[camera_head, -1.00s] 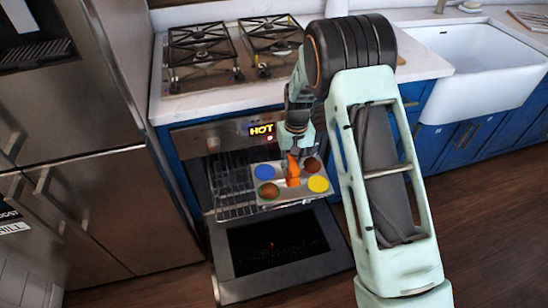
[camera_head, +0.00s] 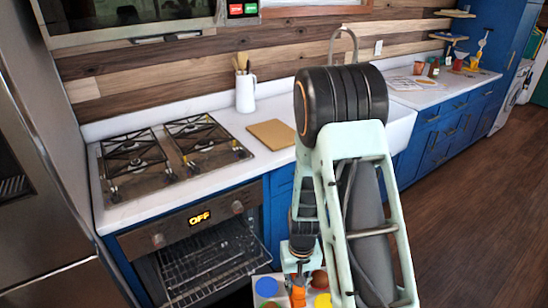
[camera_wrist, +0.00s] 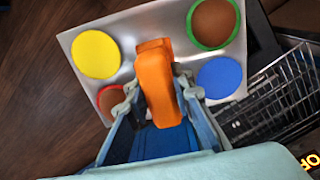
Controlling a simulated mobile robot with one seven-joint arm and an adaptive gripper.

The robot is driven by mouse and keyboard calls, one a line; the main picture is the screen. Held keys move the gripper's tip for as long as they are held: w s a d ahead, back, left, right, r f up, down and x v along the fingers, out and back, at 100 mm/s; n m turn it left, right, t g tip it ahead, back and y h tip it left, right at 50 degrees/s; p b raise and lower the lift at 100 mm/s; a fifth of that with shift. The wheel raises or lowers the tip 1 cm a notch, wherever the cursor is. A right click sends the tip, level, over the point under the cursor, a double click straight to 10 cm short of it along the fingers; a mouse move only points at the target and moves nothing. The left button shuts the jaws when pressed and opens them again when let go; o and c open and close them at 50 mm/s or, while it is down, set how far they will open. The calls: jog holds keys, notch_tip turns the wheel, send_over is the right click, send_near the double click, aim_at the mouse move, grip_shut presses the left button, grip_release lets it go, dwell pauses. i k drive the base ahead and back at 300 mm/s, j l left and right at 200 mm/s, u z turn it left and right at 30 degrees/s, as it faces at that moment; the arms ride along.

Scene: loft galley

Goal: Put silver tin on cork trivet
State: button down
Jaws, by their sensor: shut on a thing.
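The silver tin (camera_wrist: 160,22) is a flat metal tray with blue, yellow and brown round cups and an orange upright handle (camera_wrist: 155,75). In the head view the tin (camera_head: 283,293) is at the bottom edge, partly cut off and partly hidden by my arm. My gripper (camera_wrist: 158,84) is shut on the orange handle; it also shows in the head view (camera_head: 298,272). The tin is in front of the counter, to the right of the oven rack. The cork trivet (camera_head: 272,134) is a bare tan square on the white counter, right of the stove.
The oven (camera_head: 205,258) is open with its wire rack (camera_head: 205,270) showing; its display reads OFF. A white utensil jug (camera_head: 245,93) stands behind the trivet. The gas stove (camera_head: 165,150) is left of it. My arm covers part of the sink.

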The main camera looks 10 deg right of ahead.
aim_at(279, 135)
jog(key=i+l+u, duration=0.1)
jog(key=l, duration=0.2)
jog(key=i+l, duration=0.2)
jog(key=l, duration=0.15)
jog(key=i+l+u, duration=0.25)
jog(key=l, duration=0.4)
jog(key=i+l+u, duration=0.1)
jog(key=l, duration=0.3)
jog(key=i+l, duration=0.2)
jog(key=l, duration=0.15)
jog(key=i+l+u, duration=0.1)
jog(key=l, duration=0.2)
jog(key=i+l+u, duration=0.1)
jog(key=i+l, duration=0.15)
jog(key=i+l+u, duration=0.1)
jog(key=l, duration=0.35)
